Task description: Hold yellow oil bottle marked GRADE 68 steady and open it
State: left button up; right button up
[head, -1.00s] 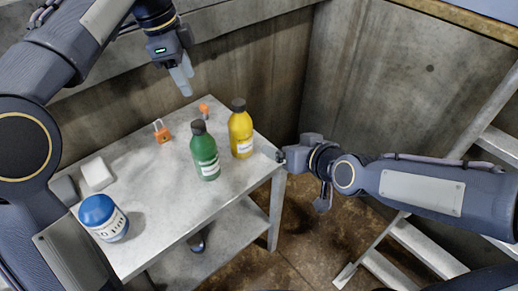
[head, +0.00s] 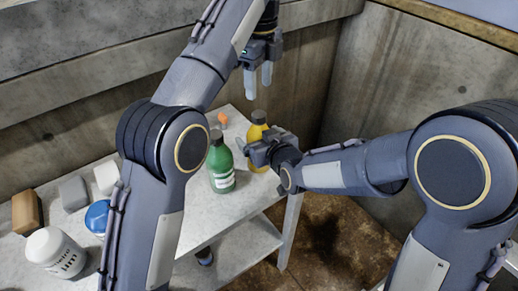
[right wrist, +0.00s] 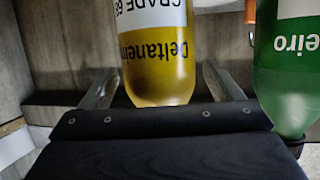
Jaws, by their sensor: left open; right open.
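The yellow oil bottle (head: 257,131) with a dark cap stands upright on the grey table (head: 215,243), partly hidden behind my right gripper. In the right wrist view the bottle (right wrist: 155,75) appears upside down, its GRADE 68 label readable, between my open right fingers. Any contact with the fingers cannot be told. My right gripper (head: 252,148) is level with the bottle's body. My left gripper (head: 258,78) is open and empty, pointing down above the bottle's cap with a gap.
A green bottle (head: 220,165) stands close left of the yellow one and also shows in the right wrist view (right wrist: 288,70). A small orange object (head: 222,118) lies behind. A white jar (head: 55,252), blue lid (head: 97,217) and several blocks are at left.

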aim_at(259, 114)
jog(key=shift+w+a+f, duration=0.1)
jog(key=shift+w+f, duration=0.05)
jog(key=shift+w, duration=0.15)
jog(key=c, duration=1.9)
pick_arm(q)
jog(key=m, duration=0.8)
jog(key=shift+m, duration=0.4)
jog(key=shift+f, duration=3.95)
jog(key=shift+c, duration=0.4)
